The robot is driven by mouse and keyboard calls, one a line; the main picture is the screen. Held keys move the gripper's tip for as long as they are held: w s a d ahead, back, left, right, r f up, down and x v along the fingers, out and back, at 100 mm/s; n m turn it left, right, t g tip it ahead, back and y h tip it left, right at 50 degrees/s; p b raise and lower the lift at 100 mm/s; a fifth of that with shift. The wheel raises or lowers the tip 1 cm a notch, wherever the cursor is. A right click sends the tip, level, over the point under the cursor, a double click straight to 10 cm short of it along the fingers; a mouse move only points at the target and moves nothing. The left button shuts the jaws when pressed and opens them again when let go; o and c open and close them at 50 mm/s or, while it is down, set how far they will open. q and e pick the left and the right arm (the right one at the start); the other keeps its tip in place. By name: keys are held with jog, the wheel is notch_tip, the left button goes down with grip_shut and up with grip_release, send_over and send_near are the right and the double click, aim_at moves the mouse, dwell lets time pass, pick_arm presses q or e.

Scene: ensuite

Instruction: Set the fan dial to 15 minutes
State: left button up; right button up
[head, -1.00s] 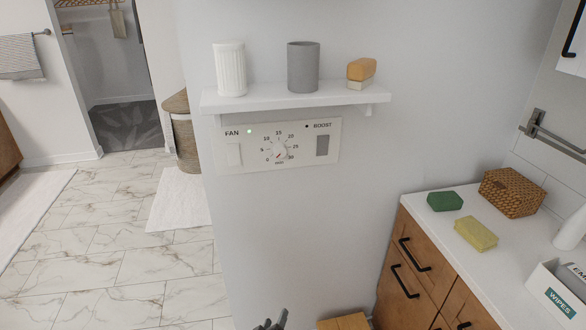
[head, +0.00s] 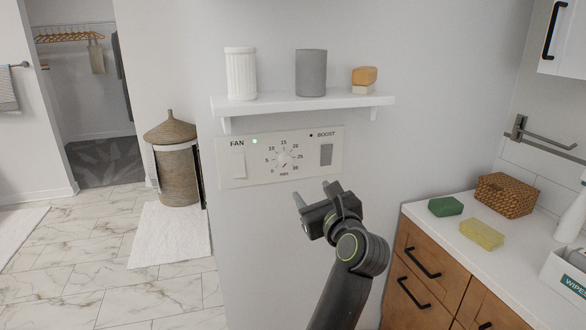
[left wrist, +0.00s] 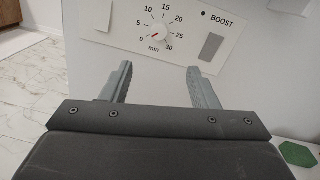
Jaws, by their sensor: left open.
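The fan dial (head: 284,158) is a small round white knob on a white wall panel (head: 232,180), with marks from 0 to 30 min around it. In the left wrist view the dial (left wrist: 158,34) has a red mark on its lower left, toward the 0. My left gripper (head: 313,192) is open and empty, below and to the right of the dial in the head view. In the left wrist view the dial lies beyond the gap between the open fingers (left wrist: 158,70), apart from them. My right gripper is not in view.
A shelf (head: 300,102) with two cups and stacked blocks juts out above the panel. A counter (head: 455,222) stands at right.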

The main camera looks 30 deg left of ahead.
aim_at(287, 162)
pick_arm(q)
jog(key=p+x, duration=0.3)
jog(key=x, duration=1.2)
jog(key=shift+a, duration=0.1)
jog(key=shift+x, duration=0.85)
jog(key=c, duration=1)
jog(key=shift+p, duration=0.3)
